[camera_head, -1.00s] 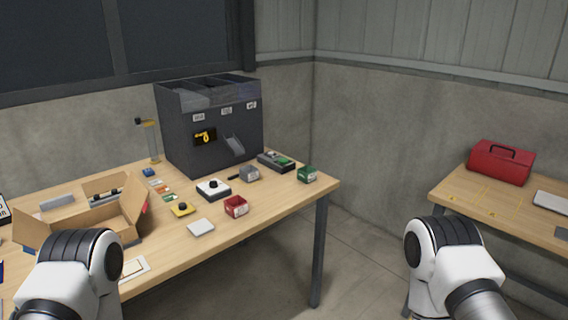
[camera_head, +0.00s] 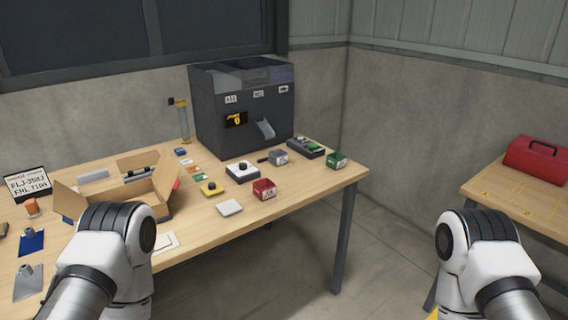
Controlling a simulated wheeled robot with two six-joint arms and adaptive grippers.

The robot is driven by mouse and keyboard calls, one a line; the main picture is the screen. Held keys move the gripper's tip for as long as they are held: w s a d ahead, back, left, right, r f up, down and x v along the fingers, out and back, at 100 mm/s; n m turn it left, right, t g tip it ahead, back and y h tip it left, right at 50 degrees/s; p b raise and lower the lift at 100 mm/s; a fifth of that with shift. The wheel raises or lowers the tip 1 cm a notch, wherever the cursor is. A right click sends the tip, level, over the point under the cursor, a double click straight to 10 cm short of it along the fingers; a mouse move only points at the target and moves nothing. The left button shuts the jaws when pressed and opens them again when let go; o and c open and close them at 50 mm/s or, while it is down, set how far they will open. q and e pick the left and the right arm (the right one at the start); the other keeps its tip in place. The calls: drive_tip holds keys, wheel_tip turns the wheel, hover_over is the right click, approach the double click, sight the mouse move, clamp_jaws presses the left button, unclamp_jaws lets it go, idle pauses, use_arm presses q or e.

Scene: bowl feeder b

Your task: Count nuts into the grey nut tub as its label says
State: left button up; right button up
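The grey tub (camera_head: 278,157) stands on the wooden table, in front of the dark feeder (camera_head: 212,125). Its label is too small to read. The feeder has several open bins on top with small white labels, a dark display with yellow marks (camera_head: 235,119), and a metal chute (camera_head: 265,130) on its front. I cannot make out any nuts. A red tub (camera_head: 264,189) and a green tub (camera_head: 337,160) stand nearby, both with labels too small to read. My two arms show at the bottom left and bottom right, but neither gripper is in view.
An open cardboard box (camera_head: 150,197) and a sign with letters (camera_head: 28,184) stand on the left of the table. A red toolbox (camera_head: 537,157) stands on another table.

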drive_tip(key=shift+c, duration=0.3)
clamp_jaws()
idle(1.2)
